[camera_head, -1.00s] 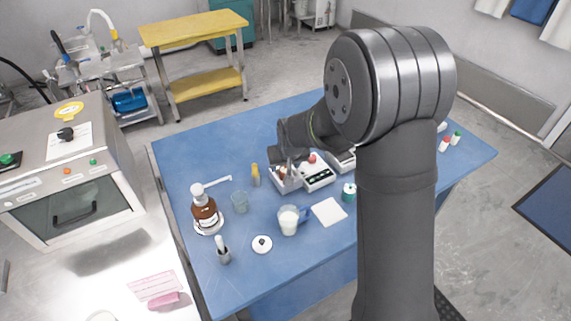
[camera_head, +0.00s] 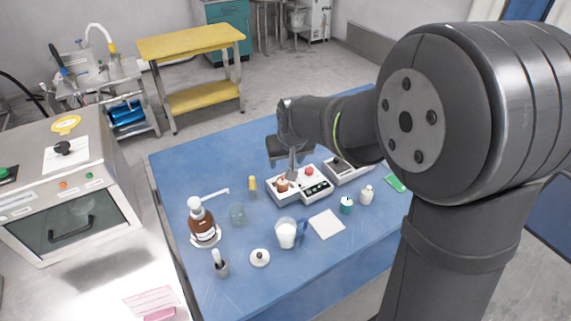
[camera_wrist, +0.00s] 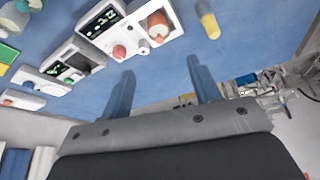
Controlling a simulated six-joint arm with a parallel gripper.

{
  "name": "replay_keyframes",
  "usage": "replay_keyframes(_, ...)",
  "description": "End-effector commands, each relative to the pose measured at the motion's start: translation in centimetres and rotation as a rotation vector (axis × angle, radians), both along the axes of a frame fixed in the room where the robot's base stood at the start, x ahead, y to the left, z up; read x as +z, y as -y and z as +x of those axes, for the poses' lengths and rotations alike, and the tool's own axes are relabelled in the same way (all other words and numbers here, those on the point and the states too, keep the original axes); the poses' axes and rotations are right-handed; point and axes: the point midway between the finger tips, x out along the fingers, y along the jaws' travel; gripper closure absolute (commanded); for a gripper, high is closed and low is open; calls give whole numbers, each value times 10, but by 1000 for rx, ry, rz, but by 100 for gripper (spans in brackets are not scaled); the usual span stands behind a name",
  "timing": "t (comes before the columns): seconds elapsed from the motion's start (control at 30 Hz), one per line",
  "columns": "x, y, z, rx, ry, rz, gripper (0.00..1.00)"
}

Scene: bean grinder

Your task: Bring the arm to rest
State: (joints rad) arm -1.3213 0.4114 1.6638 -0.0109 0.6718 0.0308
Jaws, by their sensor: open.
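My gripper (camera_wrist: 160,95) is open in the wrist view, with two fingers apart and nothing between them. In the head view my gripper (camera_head: 292,172) hangs at the end of my arm over the back part of the blue table (camera_head: 190,160), close to a white device with a round brownish part (camera_head: 283,186). The device also shows in the wrist view (camera_wrist: 157,22), beyond the fingertips. Whether the fingers touch it is hard to tell in the head view.
A brown bottle (camera_head: 201,222), a beaker of white liquid (camera_head: 286,236), a clear glass (camera_head: 237,214), a yellow-capped item (camera_head: 252,184) and a green-capped jar (camera_head: 346,205) stand on the table. A steel oven (camera_head: 60,215) stands left. The back left of the tabletop is clear.

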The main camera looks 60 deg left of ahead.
Motion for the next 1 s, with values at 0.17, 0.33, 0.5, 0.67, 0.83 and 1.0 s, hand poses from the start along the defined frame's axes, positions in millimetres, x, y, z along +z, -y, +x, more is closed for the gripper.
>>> replay_keyframes(0.17,3,1,0,0,0,0,43)
replay_keyframes(0.33,2,1,0,0,0,0,43)
replay_keyframes(0.5,-3,-1,0,0,-1,-2,43)
replay_keyframes(0.67,-21,-7,2,0,-1,-4,43)
replay_keyframes(0.83,-48,-18,5,0,-1,-4,43)
replay_keyframes(1.0,-74,-29,8,0,-1,-3,43)
